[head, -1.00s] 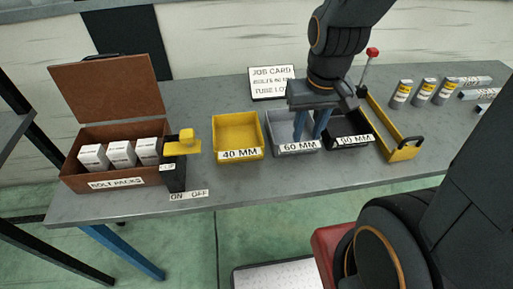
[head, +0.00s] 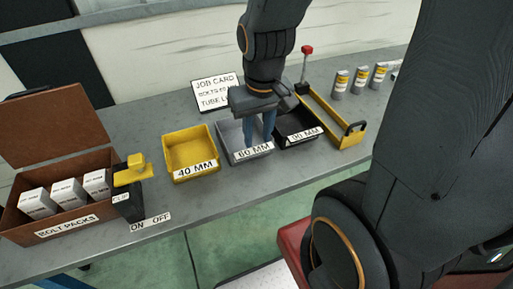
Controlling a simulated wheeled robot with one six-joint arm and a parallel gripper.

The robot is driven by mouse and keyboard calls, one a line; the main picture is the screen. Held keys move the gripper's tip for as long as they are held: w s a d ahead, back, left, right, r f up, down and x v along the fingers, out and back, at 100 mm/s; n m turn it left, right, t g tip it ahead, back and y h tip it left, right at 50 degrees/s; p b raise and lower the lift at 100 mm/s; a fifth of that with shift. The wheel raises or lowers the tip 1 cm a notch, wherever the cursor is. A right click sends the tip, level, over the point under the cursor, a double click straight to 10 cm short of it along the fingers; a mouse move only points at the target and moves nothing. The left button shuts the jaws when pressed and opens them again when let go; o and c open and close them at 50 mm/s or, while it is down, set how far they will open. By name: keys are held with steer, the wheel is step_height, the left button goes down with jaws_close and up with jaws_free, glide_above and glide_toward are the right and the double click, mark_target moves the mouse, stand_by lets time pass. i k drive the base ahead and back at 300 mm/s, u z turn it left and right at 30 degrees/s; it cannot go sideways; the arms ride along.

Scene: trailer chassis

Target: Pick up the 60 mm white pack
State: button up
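Three white packs stand in a row in the open brown box marked BOLT PACKS: a left one (head: 37,203), a middle one (head: 68,193) and a right one (head: 97,184). Their print is too small to read, so I cannot tell which is 60 mm. My gripper (head: 260,138) points down over the grey bin (head: 235,142) labelled 60 MM, far to the right of the packs. Its two blue fingers are apart with no pack visible between them. The tips are low at the bin, partly behind its front wall.
A yellow 40 MM bin (head: 189,150) and a black 90 MM bin (head: 294,122) flank the grey bin. A clip stand with a yellow top (head: 130,170) is beside the brown box (head: 60,226). A yellow-framed holder (head: 335,118) and several cans stand right.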

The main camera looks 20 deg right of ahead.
mark_target(37, 203)
steer(key=u, duration=1.65)
steer(key=k, duration=0.45)
steer(key=u, duration=0.8)
steer(key=i, duration=1.25)
steer(key=z, duration=0.7)
